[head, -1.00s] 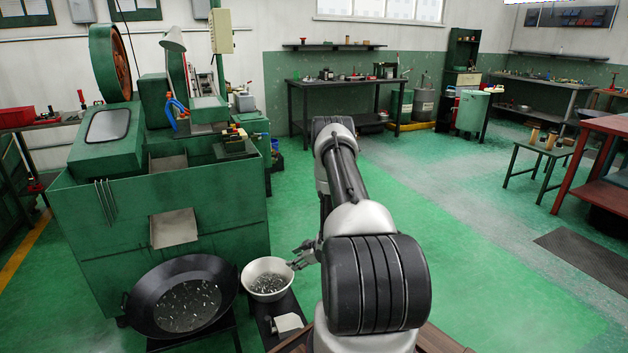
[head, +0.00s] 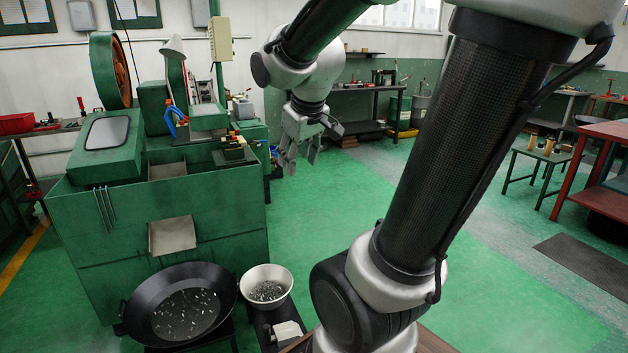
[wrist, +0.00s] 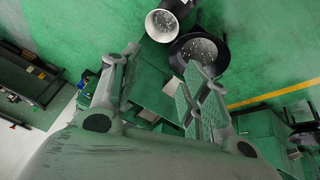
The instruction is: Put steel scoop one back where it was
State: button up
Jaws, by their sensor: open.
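My gripper (head: 298,160) is open and empty, raised high in front of the green machine's right side. Its spread fingers also show in the wrist view (wrist: 163,62), with nothing between them. A pale grey, scoop-like piece (head: 286,331) lies on the low dark stand (head: 262,322) at the bottom of the head view. I cannot tell for certain that it is steel scoop one. A white bowl (head: 266,271) of small metal parts stands just behind it. The bowl also shows in the wrist view (wrist: 150,27), well below my gripper.
A wide black pan (head: 140,305) with metal parts stands left of the bowl, below the green machine (head: 90,250). A small green table (head: 520,155) and a red bench (head: 600,125) stand at right. The green floor (head: 480,270) between is clear.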

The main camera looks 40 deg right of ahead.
jog(key=s+a+g+y, duration=0.1)
jog(key=s+a, duration=0.4)
jog(key=s, duration=0.7)
jog(key=shift+s+a+m+y, duration=0.3)
jog(key=shift+a, duration=0.1)
jog(key=shift+r, duration=0.1)
